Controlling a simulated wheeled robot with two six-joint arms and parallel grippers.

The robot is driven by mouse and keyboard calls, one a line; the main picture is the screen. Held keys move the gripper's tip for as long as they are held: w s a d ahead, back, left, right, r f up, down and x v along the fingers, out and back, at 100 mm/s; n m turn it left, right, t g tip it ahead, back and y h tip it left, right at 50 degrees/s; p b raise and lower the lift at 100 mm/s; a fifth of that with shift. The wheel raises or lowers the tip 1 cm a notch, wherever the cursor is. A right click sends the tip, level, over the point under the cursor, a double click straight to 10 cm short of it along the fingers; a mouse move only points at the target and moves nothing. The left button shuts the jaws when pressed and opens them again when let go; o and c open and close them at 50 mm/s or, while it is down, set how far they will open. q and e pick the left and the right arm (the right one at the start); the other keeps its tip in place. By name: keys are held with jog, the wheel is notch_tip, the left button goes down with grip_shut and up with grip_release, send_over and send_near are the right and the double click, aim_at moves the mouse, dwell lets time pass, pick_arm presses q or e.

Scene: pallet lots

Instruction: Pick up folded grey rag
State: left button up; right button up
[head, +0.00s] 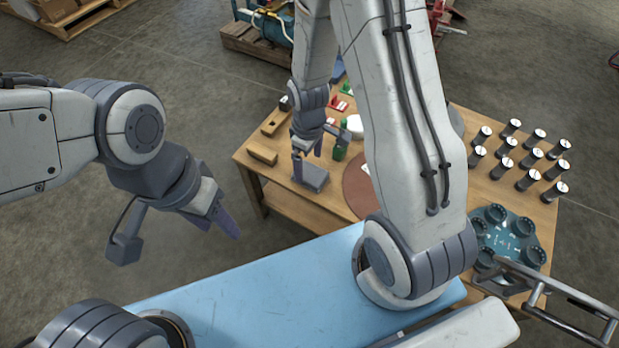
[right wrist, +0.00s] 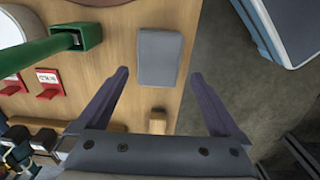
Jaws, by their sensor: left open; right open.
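The folded grey rag (head: 315,180) lies flat near the left front edge of the wooden table (head: 300,212). In the right wrist view the rag (right wrist: 160,57) is a grey rounded rectangle, ahead of and roughly centred between my fingertips. My right gripper (head: 308,157) is open and empty above the rag in the head view; its spread fingers (right wrist: 160,73) show on both sides in the wrist view. I cannot tell the exact height gap. My left gripper (head: 228,224) is open and empty, off to the left, away from the table.
Wooden blocks (head: 262,152) lie left of the rag. A green object (right wrist: 88,35) and red card holders (right wrist: 48,85) stand nearby. Several dark cylinders with white tops (head: 534,136) and a teal round fixture (head: 505,236) occupy the table's right. Bare floor (right wrist: 225,60) lies beyond the table edge.

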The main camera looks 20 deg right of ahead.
aim_at(310, 172)
jog(key=f+b, duration=0.1)
jog(key=f, duration=0.1)
jog(key=f+b, duration=0.1)
jog(key=f, duration=0.1)
jog(key=shift+d+f, duration=0.2)
jog(key=shift+f, duration=0.1)
jog(key=shift+f+b, duration=0.35)
jog(key=shift+c, duration=0.3)
jog(key=c, duration=1.1)
notch_tip(310, 172, up, 9)
jog(key=p, duration=0.4)
jog(key=shift+f, duration=0.1)
jog(key=shift+r, duration=0.7)
